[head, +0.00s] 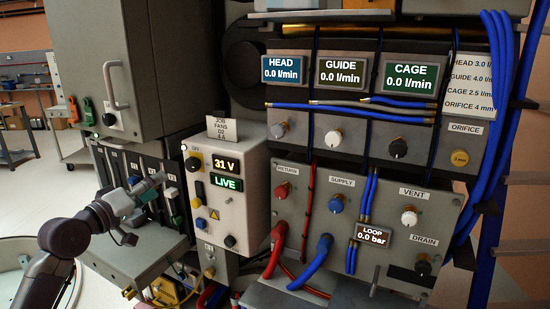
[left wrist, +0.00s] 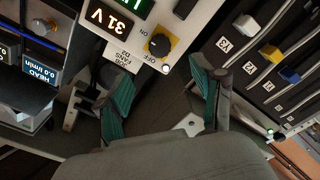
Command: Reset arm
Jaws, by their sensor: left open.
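My left arm comes in from the left in the head view, and its gripper (head: 148,197) is in front of the slotted module rack, left of the grey power box (head: 226,200). In the left wrist view, the two teal fingers of the left gripper (left wrist: 160,95) are spread apart with nothing between them. The power box's dial (left wrist: 157,44), on a yellow plate, shows beyond the fingers. The box's displays read 31 V and LIVE. My right gripper is not in either view.
The module rack (left wrist: 262,50) has coloured handles. A flow panel (head: 350,90) and a loop panel (head: 405,215) with knobs and blue and red hoses stand to the right. A grey cabinet (head: 95,60) is above left. Open floor (head: 30,200) lies at left.

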